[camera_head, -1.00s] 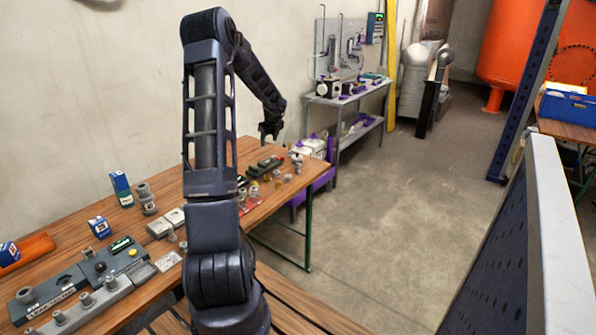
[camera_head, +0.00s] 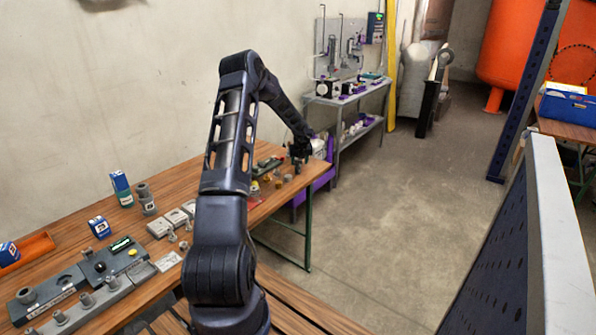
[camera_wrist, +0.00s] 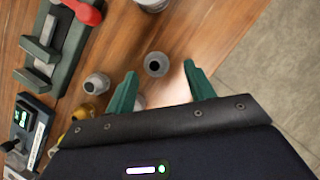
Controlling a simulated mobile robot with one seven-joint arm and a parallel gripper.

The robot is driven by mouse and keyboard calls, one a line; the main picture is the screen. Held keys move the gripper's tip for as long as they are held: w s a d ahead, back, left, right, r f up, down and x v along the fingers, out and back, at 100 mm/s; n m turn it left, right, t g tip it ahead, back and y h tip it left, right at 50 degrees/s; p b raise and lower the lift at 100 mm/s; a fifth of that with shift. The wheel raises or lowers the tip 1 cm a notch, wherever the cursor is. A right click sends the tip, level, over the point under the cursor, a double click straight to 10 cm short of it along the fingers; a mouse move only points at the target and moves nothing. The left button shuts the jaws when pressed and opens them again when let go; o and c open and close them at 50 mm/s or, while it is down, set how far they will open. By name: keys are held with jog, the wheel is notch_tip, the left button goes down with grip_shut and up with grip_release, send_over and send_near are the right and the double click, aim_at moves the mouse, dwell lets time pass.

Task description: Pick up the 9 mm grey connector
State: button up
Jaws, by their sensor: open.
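In the wrist view a grey, round, hollow connector (camera_wrist: 156,64) stands upright on the wooden table, its opening facing the camera. My gripper (camera_wrist: 160,82) is open, with one green finger to each side of and just short of this connector. A second grey connector (camera_wrist: 97,84) stands to the left, outside the fingers. A third grey piece (camera_wrist: 152,4) is cut by the top edge. No size marking is readable, so I cannot tell which is 9 mm. In the head view my gripper (camera_head: 299,152) is low over the table's far right end.
Brass-coloured fittings (camera_wrist: 84,112) lie left of my gripper, partly hidden. A dark green fixture (camera_wrist: 50,50) with a red part (camera_wrist: 84,10) stands further left. The table edge and open floor (camera_wrist: 275,70) are to the right. A grey shelf table (camera_head: 350,95) stands beyond.

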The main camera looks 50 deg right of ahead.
aim_at(298, 164)
jog(key=shift+a+x, duration=0.2)
jog(key=shift+x, duration=2.6)
jog(key=shift+w, duration=0.1)
jog(key=c, duration=1)
